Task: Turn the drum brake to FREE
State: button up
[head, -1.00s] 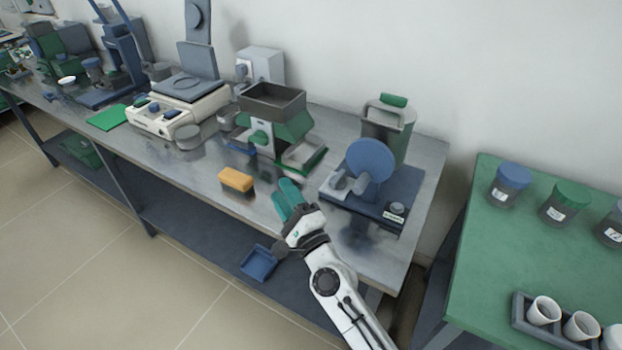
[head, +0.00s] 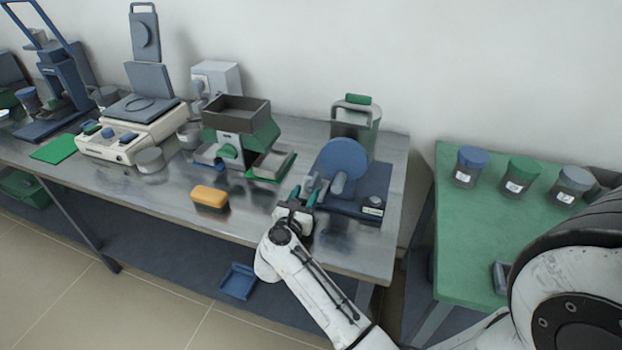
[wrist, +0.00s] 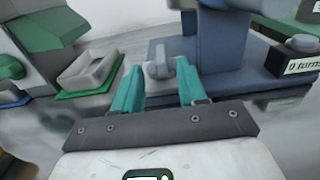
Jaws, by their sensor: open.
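The drum device stands at the bench's right end, with a round blue disc (head: 341,160) above a dark blue base (head: 372,190). A small grey lever-like part (wrist: 160,66) rises from the base's left side; I cannot tell for sure that it is the brake, and no FREE mark is legible. My gripper (head: 306,192) is at the front left of the device. Its two teal fingers are open, and in the wrist view the gripper (wrist: 158,82) has the grey part between and beyond its fingertips. Contact cannot be told.
A green and grey hopper machine (head: 240,135) with a tray stands left of the device. A yellow block (head: 210,197) lies near the bench's front edge. A green table (head: 470,240) with lidded jars stands right, across a gap. Bare steel lies before the device.

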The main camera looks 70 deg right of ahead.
aim_at(313, 179)
jog(key=d, duration=0.7)
jog(key=shift+w+d+p, duration=0.1)
jog(key=shift+w+p, duration=0.2)
grip_shut()
